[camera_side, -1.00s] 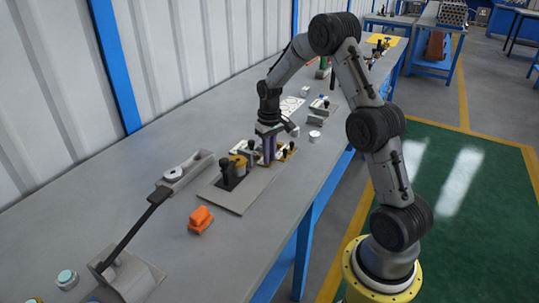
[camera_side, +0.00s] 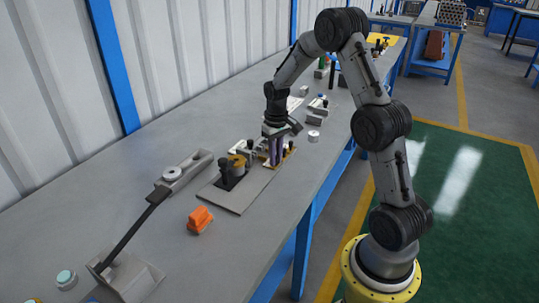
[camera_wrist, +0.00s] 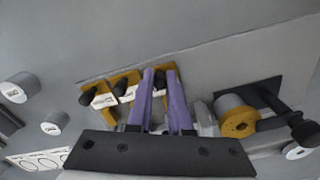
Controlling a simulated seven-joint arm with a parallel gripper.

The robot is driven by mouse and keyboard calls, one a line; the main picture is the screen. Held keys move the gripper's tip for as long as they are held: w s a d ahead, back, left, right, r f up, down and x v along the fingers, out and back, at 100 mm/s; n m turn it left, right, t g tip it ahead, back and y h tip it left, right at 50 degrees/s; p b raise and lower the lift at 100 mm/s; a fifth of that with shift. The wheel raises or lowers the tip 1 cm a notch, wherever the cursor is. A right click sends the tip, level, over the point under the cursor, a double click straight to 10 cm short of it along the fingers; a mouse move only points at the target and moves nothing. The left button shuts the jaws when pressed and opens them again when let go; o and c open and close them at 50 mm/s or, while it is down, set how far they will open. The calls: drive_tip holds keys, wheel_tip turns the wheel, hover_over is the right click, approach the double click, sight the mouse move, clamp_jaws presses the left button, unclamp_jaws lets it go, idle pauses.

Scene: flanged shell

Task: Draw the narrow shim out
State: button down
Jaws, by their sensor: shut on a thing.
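My gripper (camera_wrist: 159,78) has two purple fingers, close together over the right-hand one of three orange-brown holders (camera_wrist: 120,80) in the wrist view. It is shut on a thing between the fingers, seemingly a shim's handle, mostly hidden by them. Two other shims show to the left as black knobs with white tags, one at the far left (camera_wrist: 98,97) and one in the middle (camera_wrist: 124,88). I cannot tell their widths. The flanged shell (camera_wrist: 236,118), grey with a yellow flange, lies to the right of the fingers. In the side view my gripper (camera_side: 275,160) is low over the fixture.
A grey plate (camera_side: 243,198) lies under the fixture. An orange block (camera_side: 200,219) and a long-levered device (camera_side: 130,240) stand on the near bench. Grey cylinders (camera_wrist: 22,86) lie left in the wrist view. The bench front is mostly clear.

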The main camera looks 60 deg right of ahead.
drive_tip(key=shift+s, duration=0.45)
drive_tip(key=c, duration=0.8)
unclamp_jaws()
drive_tip(key=shift+c, duration=0.2)
drive_tip(key=shift+r, duration=0.1)
wheel_tip(320, 180, up, 14)
drive_tip(key=shift+f, duration=0.15)
